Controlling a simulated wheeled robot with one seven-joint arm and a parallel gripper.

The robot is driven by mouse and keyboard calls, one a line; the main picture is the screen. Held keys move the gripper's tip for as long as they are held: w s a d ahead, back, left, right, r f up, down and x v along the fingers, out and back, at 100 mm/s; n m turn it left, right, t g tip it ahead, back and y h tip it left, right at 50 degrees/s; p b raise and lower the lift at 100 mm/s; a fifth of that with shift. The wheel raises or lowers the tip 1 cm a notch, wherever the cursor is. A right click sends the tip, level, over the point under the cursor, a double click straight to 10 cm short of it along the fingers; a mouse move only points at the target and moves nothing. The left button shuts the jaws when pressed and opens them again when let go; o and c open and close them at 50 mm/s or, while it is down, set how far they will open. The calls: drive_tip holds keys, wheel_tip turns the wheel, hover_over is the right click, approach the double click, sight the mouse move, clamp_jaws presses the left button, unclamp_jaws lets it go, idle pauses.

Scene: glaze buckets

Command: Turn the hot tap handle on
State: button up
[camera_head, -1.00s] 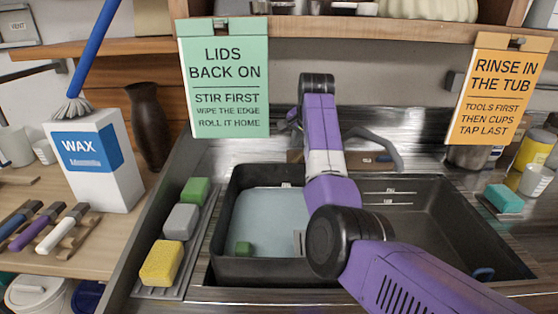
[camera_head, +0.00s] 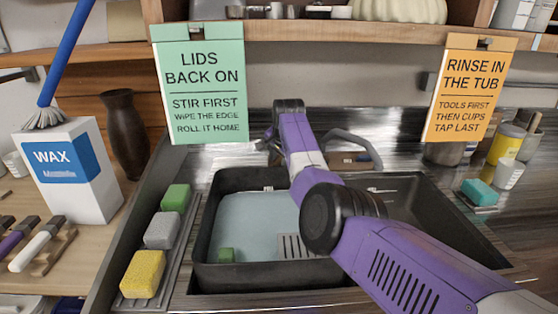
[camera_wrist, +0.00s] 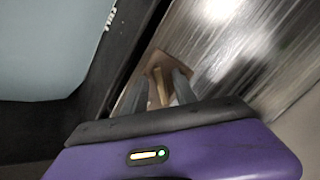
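The tap's grey curved spout (camera_head: 355,143) rises behind the tub in the head view, right of my arm. A brownish plate (camera_head: 343,160) shows at its foot. I cannot make out the hot handle; my arm covers that part. My gripper is mostly hidden behind my wrist in the head view. In the wrist view my gripper (camera_wrist: 160,76) has two dark fingers apart, over a brown plate (camera_wrist: 182,32). A small tan piece shows between the fingers; I cannot tell what it is or whether they touch it.
Sponges (camera_head: 162,230) lie on the left ledge. Two hanging signs, green (camera_head: 205,135) and orange (camera_head: 462,130), flank my arm above. A teal sponge (camera_head: 480,191) lies right.

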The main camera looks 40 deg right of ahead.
drive_tip(key=shift+c, duration=0.2)
clamp_jaws()
drive_tip(key=n+p, duration=0.1)
drive_tip(key=n, duration=0.1)
drive_tip(key=shift+n, duration=0.4)
drive_tip(key=shift+s+d+n+p, duration=0.1)
drive_tip(key=shift+n+p, duration=0.3)
drive_tip(key=shift+n, duration=1)
